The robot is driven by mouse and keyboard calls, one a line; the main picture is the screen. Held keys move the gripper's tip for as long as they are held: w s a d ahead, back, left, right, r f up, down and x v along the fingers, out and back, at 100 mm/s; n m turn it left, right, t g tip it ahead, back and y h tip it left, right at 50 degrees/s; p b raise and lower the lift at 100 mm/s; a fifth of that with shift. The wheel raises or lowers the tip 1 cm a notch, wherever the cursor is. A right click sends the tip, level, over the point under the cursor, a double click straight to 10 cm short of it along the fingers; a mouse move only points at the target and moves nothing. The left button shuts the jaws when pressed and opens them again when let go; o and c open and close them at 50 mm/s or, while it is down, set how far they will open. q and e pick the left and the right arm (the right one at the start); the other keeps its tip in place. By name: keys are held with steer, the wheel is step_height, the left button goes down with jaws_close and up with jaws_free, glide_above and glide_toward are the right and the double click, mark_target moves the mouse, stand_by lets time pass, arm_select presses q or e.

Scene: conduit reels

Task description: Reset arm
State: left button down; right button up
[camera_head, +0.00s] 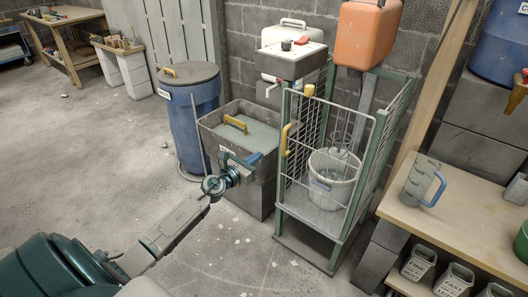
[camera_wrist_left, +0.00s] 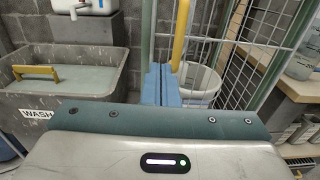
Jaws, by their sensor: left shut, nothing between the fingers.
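My left arm comes in from the lower left in the head view. My left gripper (camera_head: 256,158) has blue fingers that are shut together and empty. It is in front of the grey wash tub, to the left of the green-framed wire cage (camera_head: 328,140). In the left wrist view the blue fingers (camera_wrist_left: 161,84) lie side by side, pointing toward the cage, with a yellow handle (camera_wrist_left: 180,35) behind them. I cannot tell whether they touch anything there. My right gripper is not in view.
The wash tub (camera_head: 207,124) holds grey water and a yellow-handled tool (camera_head: 235,123). A lidded blue barrel (camera_head: 190,125) stands left of it. A white bucket (camera_head: 333,180) sits inside the cage. A wooden bench (camera_head: 450,225) with a grey jug (camera_head: 417,180) is at right. Floor at left is open.

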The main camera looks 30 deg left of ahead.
arm_select(q)
steer(key=shift+s+a+f, duration=0.15)
steer(key=shift+s, duration=0.65)
